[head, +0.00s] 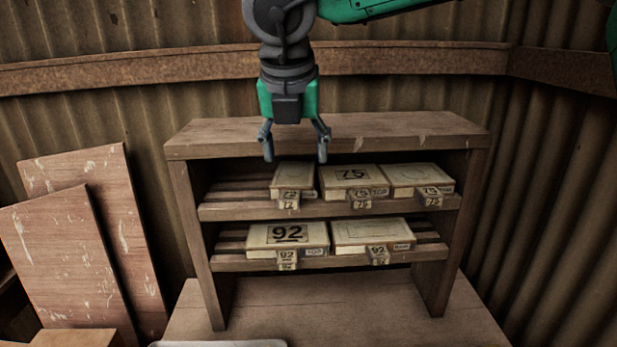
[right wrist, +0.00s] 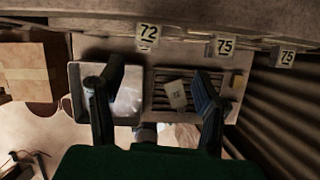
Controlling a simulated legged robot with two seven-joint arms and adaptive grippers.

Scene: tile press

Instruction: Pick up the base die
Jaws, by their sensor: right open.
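Several pale box-shaped dies with numbered front tags lie on a wooden two-tier rack (head: 330,131). On the upper shelf are a die tagged 72 (head: 293,177), a die marked 75 (head: 345,173) and another 75 die (head: 417,176). On the lower shelf are a die marked 92 (head: 262,236) and a second 92 die (head: 372,231) with a rectangular outline on top. The small side labels are too blurred to show surely which is a base die. My right gripper (head: 295,158) is open and empty, pointing down near the 72 die. My left gripper is out of view.
Wooden boards (head: 95,215) lean on the left. The rack's top board lies close beside my right gripper. In the right wrist view, a metal tray (right wrist: 128,108) and a slatted rack (right wrist: 157,88) holding a small tagged block (right wrist: 176,95) lie below.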

